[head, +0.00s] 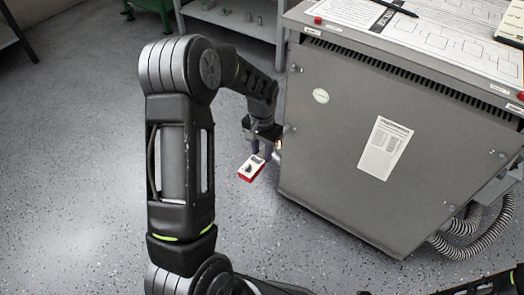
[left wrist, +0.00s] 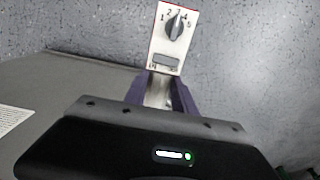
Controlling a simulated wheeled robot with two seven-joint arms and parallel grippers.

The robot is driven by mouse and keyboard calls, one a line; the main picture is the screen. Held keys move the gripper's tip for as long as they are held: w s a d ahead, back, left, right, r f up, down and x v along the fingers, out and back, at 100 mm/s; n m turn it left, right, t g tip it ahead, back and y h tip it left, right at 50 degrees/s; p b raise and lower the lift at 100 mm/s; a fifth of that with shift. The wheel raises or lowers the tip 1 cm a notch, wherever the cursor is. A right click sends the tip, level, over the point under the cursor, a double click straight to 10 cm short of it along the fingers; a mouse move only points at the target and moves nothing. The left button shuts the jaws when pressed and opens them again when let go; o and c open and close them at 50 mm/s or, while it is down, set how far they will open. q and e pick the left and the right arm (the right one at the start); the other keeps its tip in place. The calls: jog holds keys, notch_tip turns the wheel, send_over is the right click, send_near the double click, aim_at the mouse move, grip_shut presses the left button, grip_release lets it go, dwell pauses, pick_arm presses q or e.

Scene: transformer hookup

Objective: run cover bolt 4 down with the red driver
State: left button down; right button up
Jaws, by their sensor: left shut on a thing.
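My left gripper (head: 260,146) is shut on the red driver (head: 251,168), a small red-edged block with a white face, beside the left edge of the grey transformer cabinet. In the left wrist view, the driver (left wrist: 171,37) shows a dial numbered 1 to 5 and a small grey window, beyond the purple fingers of the gripper (left wrist: 160,97). A small metallic part shows between driver and cabinet; I cannot tell whether it touches the cabinet. The cabinet's front cover (head: 345,120) has small bolts near its corners. I cannot tell which is bolt 4.
The cabinet top (head: 290,18) carries papers, a dark pen (head: 396,8) and red knobs. Ribbed hoses (head: 465,240) lie at its lower right. A grey shelf (head: 230,22) stands behind. The speckled floor left of the cabinet is clear. My left arm blocks part of the view.

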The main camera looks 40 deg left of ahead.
pick_arm(q)
jog(key=shift+w, duration=0.9)
dwell(0.5)
jog(key=shift+w+r+p, duration=0.1)
jog(key=shift+w+p, duration=0.35)
jog(key=shift+w, duration=0.2)
dwell(3.4)
jog(key=shift+s, duration=0.15)
jog(key=shift+s+p, duration=0.35)
jog(key=shift+s, duration=1.85)
